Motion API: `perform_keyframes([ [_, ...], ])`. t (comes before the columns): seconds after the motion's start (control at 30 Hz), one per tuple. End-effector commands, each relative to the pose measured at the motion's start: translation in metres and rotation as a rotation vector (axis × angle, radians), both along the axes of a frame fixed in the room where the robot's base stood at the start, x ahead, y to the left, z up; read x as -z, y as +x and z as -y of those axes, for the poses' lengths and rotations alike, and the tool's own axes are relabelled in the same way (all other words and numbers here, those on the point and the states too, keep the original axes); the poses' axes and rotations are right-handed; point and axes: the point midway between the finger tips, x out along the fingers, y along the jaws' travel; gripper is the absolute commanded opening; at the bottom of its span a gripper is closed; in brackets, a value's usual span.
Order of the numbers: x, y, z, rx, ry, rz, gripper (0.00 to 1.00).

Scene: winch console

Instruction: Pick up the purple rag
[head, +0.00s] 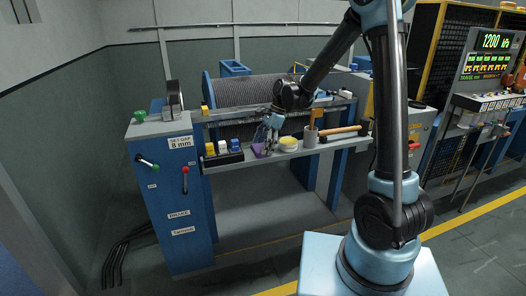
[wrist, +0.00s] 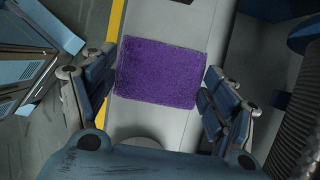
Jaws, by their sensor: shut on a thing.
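The purple rag (wrist: 160,72) is a fuzzy, roughly rectangular piece lying flat between the two fingers of my gripper (wrist: 157,82) in the wrist view. The fingers are at its left and right edges, and my gripper is shut on it across its width. In the head view, my gripper (head: 269,137) points down at the console shelf. The rag (head: 260,151) shows there as a small purple patch under the fingers, partly hidden by them. I cannot tell whether it rests on the shelf or is slightly raised.
A yellow-topped round tin (head: 288,142), a grey cup (head: 310,137) and a wooden-handled tool (head: 341,130) are to the right. The cable drum (head: 240,92) is behind.

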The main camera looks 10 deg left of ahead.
Motion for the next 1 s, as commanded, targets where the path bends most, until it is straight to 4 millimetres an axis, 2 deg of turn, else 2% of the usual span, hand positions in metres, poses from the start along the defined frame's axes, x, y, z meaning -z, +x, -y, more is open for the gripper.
perform_keyframes([
  [0.23,-0.01,0.0,0.0,0.0,-0.001,0.001,0.57],
  [0.7,-0.083,0.0,0.0,0.0,0.0,0.0,0.57],
  [1.0,-0.1,0.0,0.0,0.0,0.0,0.0,0.57],
])
